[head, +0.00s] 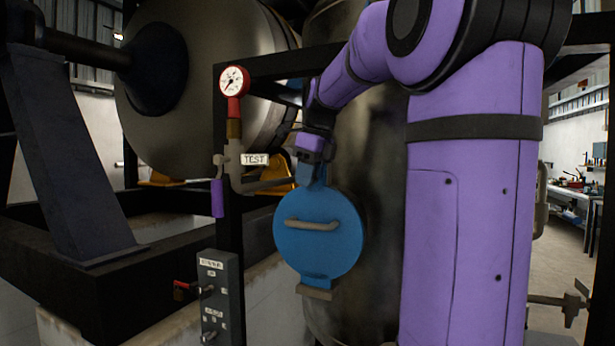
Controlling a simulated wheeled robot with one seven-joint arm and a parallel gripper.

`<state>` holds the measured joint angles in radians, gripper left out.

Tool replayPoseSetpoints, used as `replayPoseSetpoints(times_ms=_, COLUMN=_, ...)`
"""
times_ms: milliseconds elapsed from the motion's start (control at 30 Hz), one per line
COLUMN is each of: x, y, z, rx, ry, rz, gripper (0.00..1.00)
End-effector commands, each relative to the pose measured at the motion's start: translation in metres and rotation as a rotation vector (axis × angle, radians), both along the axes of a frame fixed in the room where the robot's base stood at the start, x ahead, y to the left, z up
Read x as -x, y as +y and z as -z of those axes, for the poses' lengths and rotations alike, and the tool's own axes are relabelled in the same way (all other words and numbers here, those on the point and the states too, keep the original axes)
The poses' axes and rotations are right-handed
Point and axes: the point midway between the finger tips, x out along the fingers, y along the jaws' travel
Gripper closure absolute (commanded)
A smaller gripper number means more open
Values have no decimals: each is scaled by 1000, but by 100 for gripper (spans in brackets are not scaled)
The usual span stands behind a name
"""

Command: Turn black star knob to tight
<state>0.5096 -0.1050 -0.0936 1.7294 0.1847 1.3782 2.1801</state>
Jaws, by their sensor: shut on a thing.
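My gripper (313,152) is at the top lug of the round blue cover (345,245), on the front of the tall dark metal vessel. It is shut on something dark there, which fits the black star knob. The gripper hides nearly all of the knob, so its shape and how far it is turned cannot be seen. The blue cover hangs flat against the vessel, with a pale bar handle (313,224) across its middle and a small pale block below.
A red pressure gauge (234,82) on a pipe with a TEST tag (254,159) and a purple lever (217,198) stands close left of my gripper. A grey switch box (214,290) is lower left. A large drum and dark frame fill the left.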

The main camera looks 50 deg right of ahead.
Motion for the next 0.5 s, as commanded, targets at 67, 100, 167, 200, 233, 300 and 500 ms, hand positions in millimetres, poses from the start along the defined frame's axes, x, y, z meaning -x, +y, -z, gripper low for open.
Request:
replayPoseSetpoints(times_ms=67, x=1, y=0, z=0, rx=-24, ry=-69, rz=2, gripper=98)
replayPoseSetpoints(times_ms=100, x=1, y=0, z=0, rx=-36, ry=-105, rz=3, gripper=98)
replayPoseSetpoints(times_ms=167, x=2, y=0, z=0, rx=-55, ry=-159, rz=3, gripper=98)
replayPoseSetpoints(times_ms=200, x=2, y=0, z=0, rx=-68, ry=-195, rz=3, gripper=98)
replayPoseSetpoints(times_ms=233, x=2, y=0, z=0, rx=-76, ry=-221, rz=2, gripper=98)
replayPoseSetpoints(times_ms=300, x=2, y=-1, z=0, rx=-98, ry=-285, rz=3, gripper=98)
replayPoseSetpoints(times_ms=500, x=2, y=-1, z=1, rx=-162, ry=-464, rz=4, gripper=98)
